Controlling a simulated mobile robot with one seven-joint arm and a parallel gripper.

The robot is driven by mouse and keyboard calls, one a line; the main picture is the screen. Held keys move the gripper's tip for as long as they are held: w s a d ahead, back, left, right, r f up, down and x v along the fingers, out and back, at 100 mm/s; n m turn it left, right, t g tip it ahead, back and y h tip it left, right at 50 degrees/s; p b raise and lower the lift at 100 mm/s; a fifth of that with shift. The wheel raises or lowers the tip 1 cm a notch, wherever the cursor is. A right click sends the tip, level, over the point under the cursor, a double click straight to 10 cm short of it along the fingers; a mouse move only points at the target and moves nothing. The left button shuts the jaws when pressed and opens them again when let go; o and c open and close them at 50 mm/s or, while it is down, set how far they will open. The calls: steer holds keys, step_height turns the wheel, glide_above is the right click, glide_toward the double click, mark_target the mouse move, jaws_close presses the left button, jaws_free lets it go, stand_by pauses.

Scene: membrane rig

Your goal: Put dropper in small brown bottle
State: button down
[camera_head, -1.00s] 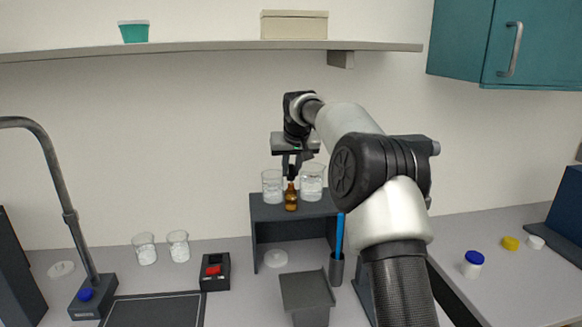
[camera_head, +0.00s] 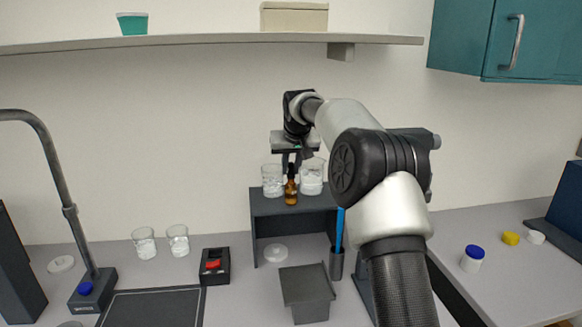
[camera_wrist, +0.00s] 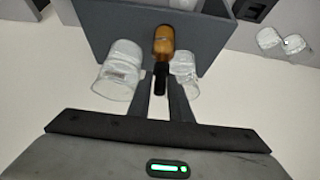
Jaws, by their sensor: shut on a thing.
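The small brown bottle (camera_head: 291,194) stands upright on the dark grey raised stand, between two glass beakers. It also shows in the wrist view (camera_wrist: 163,42). My gripper (camera_head: 291,167) points down directly above the bottle. It is shut on the black-topped dropper (camera_wrist: 160,78), whose dark bulb shows between the fingers in the wrist view. The dropper's black top lines up with the bottle neck and looks to meet it. The dropper's glass tube is not visible, and I cannot tell how far it sits inside.
The left beaker (camera_head: 272,181) and right beaker (camera_head: 311,178) stand close beside the bottle on the dark stand (camera_head: 268,212). A holder (camera_head: 336,265) with a blue stick stands at the stand's right front. A wall shelf (camera_head: 200,41) runs above.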

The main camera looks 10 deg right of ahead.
steer(key=c, duration=1.5)
jaws_free()
steer(key=shift+c, duration=0.2)
steer(key=shift+r, duration=0.1)
steer(key=v, duration=1.7)
steer(key=shift+b, duration=0.35)
steer(key=shift+s+r, duration=0.1)
steer(key=s+a+r, duration=0.2)
steer(key=s, duration=1)
steer(key=s+f, duration=0.5)
steer(key=s, duration=0.4)
steer(key=s+d+f, duration=0.1)
steer(key=s+f, duration=0.4)
steer(key=s, duration=0.5)
steer(key=s+d+f+g+p, duration=0.1)
steer(key=s+f, duration=0.4)
steer(key=s, duration=0.5)
steer(key=shift+s+f, duration=0.2)
steer(key=shift+f, duration=0.15)
